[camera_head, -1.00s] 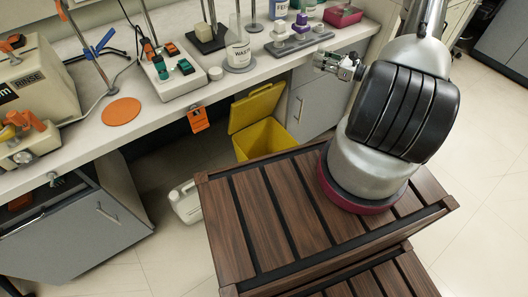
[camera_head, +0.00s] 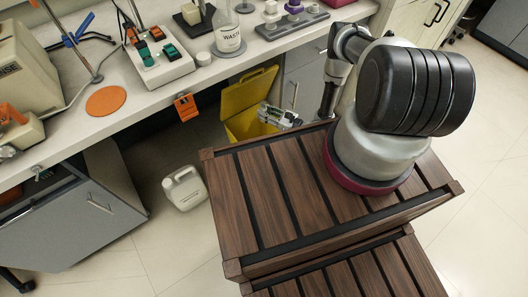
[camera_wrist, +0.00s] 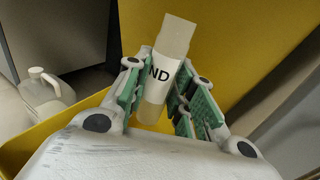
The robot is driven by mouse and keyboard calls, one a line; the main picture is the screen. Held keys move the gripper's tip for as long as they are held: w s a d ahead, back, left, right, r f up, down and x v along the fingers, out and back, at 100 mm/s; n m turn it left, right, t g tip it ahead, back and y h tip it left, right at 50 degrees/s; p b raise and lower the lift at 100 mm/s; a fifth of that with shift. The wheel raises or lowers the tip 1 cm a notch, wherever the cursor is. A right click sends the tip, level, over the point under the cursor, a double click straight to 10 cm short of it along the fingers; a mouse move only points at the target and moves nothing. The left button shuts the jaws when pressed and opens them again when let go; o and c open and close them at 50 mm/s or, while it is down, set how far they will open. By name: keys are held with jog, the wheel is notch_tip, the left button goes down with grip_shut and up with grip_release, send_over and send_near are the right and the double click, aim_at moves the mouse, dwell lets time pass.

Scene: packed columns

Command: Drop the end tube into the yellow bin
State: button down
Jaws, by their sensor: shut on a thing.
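The end tube (camera_wrist: 172,50) is a pale beige cylinder with a white label that reads "ND" in the wrist view. My gripper (camera_wrist: 158,100) is shut on it, with a green-padded finger on each side. The yellow bin (camera_head: 246,105) stands on the floor under the bench with its lid raised. In the head view my gripper (camera_head: 265,112) is in front of the bin's opening. In the wrist view the tube is over the bin, with yellow wall (camera_wrist: 225,35) behind it and a yellow rim at left. The bin's floor is hidden.
A white jug (camera_head: 185,188) stands on the floor left of the bin. A slatted wooden platform (camera_head: 270,185) lies in front of the bin.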

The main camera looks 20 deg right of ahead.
aim_at(265, 106)
jog(key=shift+a+f, duration=0.1)
jog(key=shift+f, duration=2.95)
jog(key=c, duration=1.1)
grip_release()
jog(key=shift+c, duration=0.2)
notch_tip(265, 106, up, 10)
jog(key=shift+s+r, duration=0.1)
